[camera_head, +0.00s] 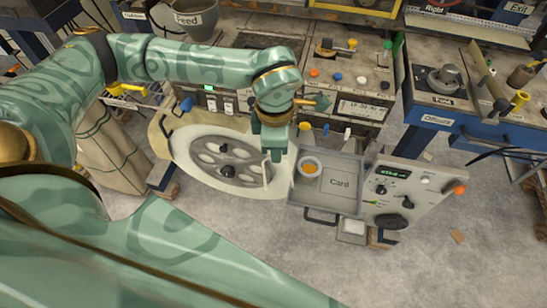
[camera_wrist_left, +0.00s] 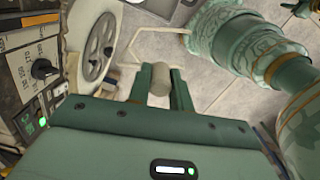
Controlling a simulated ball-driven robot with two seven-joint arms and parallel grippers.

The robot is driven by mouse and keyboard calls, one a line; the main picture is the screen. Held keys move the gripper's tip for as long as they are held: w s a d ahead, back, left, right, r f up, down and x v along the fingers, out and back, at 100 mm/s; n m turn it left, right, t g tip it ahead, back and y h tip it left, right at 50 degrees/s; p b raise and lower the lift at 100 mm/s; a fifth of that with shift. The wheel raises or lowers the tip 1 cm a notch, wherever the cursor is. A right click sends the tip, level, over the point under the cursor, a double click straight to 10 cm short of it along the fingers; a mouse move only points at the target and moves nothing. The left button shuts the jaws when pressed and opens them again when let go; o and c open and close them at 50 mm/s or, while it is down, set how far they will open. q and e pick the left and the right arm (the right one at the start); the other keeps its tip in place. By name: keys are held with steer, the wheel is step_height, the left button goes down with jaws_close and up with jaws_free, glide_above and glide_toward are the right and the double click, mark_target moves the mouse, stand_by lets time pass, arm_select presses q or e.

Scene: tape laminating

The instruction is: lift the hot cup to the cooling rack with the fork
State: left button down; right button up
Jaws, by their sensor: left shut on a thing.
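My left gripper (camera_head: 275,150) points down beside the grey Card tray (camera_head: 341,191). In the left wrist view its fingers are shut on a stubby beige handle (camera_wrist_left: 160,81). A thin pale bent frame (camera_wrist_left: 130,42), seemingly the fork, shows beyond the handle. In the head view the fork (camera_head: 267,178) hangs just below the gripper, left of the tray. A small round cup with a pale rim and orange inside (camera_head: 309,167) is at the tray's left end, apart from the fork. I cannot make out the cooling rack for certain. My right gripper is not in view.
A large pale wheel housing (camera_head: 190,148) stands left of and below the gripper. A panel with knobs (camera_head: 400,190) adjoins the tray on the right. The Feed funnel (camera_head: 196,18) and a blue-edged bench (camera_head: 465,125) stand farther back.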

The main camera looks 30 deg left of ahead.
arm_select(q)
steer(key=n, duration=0.2)
steer(key=f+n, duration=0.1)
steer(key=n, duration=0.2)
steer(key=f+n, duration=0.1)
steer(key=n, duration=0.1)
steer(key=shift+d+n, duration=0.15)
steer(key=shift+n, duration=0.25)
steer(key=shift+w+d+f+n+b, duration=0.2)
steer(key=shift+w+f+n+b, duration=0.45)
steer(key=shift+f+n, duration=1.45)
steer(key=shift+w+d+f+n+b, duration=0.35)
steer(key=shift+f+n+b, duration=0.5)
steer(key=shift+n, duration=2.45)
steer(key=shift+w+d+f+n+b, duration=0.1)
steer(key=shift+w+f+n+b, duration=0.6)
steer(key=shift+f+n, duration=1.4)
steer(key=w+d+r+n+b, duration=0.1)
steer(key=w+d+b, duration=0.2)
steer(key=w, duration=0.4)
steer(key=shift+w+d, duration=0.25)
steer(key=shift+w, duration=0.15)
steer(key=shift+r, duration=0.15)
steer(key=shift+p, duration=0.35)
